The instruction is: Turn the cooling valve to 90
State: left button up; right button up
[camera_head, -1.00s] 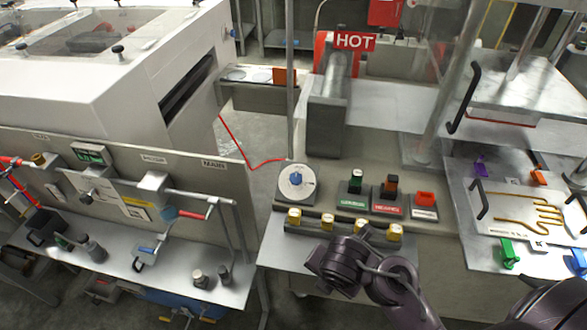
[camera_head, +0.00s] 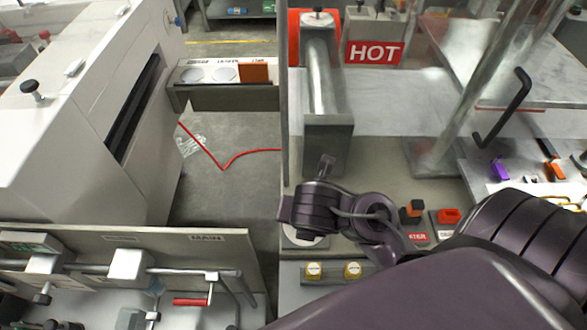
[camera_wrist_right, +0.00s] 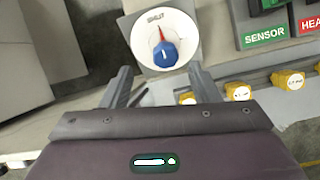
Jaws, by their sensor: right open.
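The cooling valve looks to be the blue knob (camera_wrist_right: 165,53) with a red pointer, on a round white dial (camera_wrist_right: 182,28). In the right wrist view the pointer aims up and slightly left; the scale is too small to read. My right gripper (camera_wrist_right: 162,84) is open and empty, its two fingers spread on either side just below the dial, apart from the knob. In the head view my right arm covers most of the dial, and only a white edge (camera_head: 303,241) shows. My left gripper is out of view.
Right of the dial are a green SENSOR switch (camera_wrist_right: 264,36) and a red switch (camera_head: 449,216). Yellow knobs (camera_head: 314,270) line the front edge. Behind stand a metal roller (camera_head: 322,80), a HOT sign (camera_head: 374,52) and a slanted post (camera_head: 480,95).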

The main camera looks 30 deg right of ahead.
jog(key=f, duration=0.2)
jog(key=d+f+b, duration=0.1)
jog(key=f, duration=0.1)
jog(key=shift+w+f, duration=0.1)
jog(key=shift+f, duration=0.25)
jog(key=shift+w+d+f+b, duration=0.15)
jog(key=shift+w+f+b, duration=0.4)
jog(key=shift+f, duration=0.25)
jog(key=c, duration=0.7)
jog(key=shift+c, duration=1.3)
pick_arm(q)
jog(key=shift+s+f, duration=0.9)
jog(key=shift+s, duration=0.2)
